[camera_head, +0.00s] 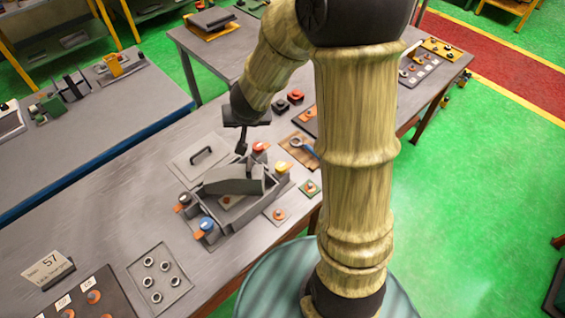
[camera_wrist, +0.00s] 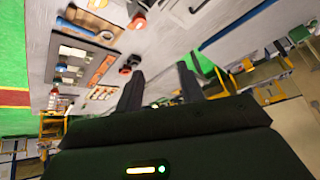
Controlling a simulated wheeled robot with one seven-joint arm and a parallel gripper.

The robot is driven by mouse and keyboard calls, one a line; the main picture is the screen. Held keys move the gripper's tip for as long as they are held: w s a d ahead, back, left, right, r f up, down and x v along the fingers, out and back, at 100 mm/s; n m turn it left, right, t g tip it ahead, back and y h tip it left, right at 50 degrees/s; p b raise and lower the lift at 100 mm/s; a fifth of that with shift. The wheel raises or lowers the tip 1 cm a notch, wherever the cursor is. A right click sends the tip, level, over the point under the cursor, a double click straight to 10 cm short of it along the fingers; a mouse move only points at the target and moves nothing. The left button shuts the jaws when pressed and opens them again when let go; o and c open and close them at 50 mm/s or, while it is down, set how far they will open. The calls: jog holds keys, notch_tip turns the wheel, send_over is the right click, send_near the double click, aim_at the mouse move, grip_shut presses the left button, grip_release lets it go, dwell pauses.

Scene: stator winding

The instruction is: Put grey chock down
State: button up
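My gripper (camera_head: 242,148) hangs over the workbench, just above and behind an open grey box (camera_head: 236,215). A grey wedge-like block (camera_head: 228,186), which looks like the grey chock, lies tilted across the top of the box. The fingertips look close to its upper right end but apart from it; contact is hard to tell. In the wrist view my gripper (camera_wrist: 160,82) has its two dark fingers spread, with nothing seen between them. The chock cannot be made out in the wrist view.
Coloured-top terminals, including a blue one (camera_head: 206,223) and a yellow one (camera_head: 282,168), surround the box. A flat grey plate with a black handle (camera_head: 201,155) lies behind it. A plate with rings (camera_head: 160,280) is at front left.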

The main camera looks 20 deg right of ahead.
jog(key=s+d+r+n+g, duration=0.1)
jog(key=s+d+g, duration=0.3)
jog(key=s, duration=1.3)
jog(key=shift+n, duration=0.8)
jog(key=shift+d, duration=0.1)
jog(key=s+b+x, duration=0.1)
jog(key=b+x, duration=0.6)
jog(key=b, duration=0.1)
jog(key=shift+s+f, duration=0.25)
jog(key=shift+f, duration=0.35)
jog(key=shift+c, duration=0.2)
